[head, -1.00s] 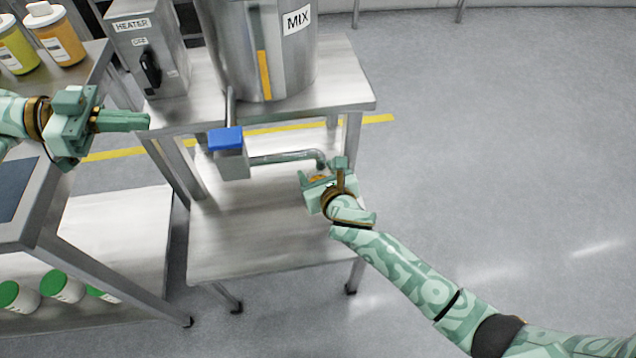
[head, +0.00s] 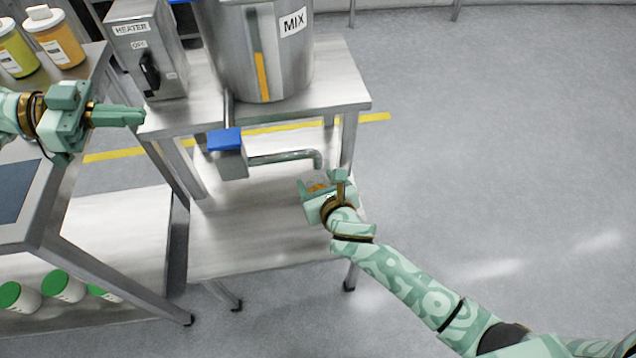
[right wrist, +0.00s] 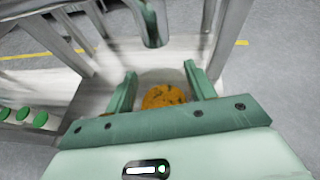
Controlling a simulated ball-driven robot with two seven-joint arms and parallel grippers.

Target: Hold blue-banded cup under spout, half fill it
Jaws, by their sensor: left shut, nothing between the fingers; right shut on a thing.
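My right gripper (head: 320,184) is shut on a cup, just below and in front of the spout (head: 318,158) in the head view. The right wrist view shows the cup's pale rim (right wrist: 178,77) between the fingers, with orange, dark-flecked contents (right wrist: 163,97) inside. No blue band shows; fingers and palm hide the cup's sides. The spout's open end (right wrist: 152,38) is beyond the cup, apart from it, with no stream visible. The blue-topped valve (head: 225,139) sits at the pipe's other end. My left gripper (head: 140,116) is shut and empty, left of the valve.
The steel MIX vessel (head: 262,50) and heater box (head: 148,50) stand on the steel table (head: 340,80). Its lower shelf (head: 235,240) is clear. Jars (head: 58,42) stand on the left bench, and green-lidded containers (head: 62,285) are below. Floor at right is free.

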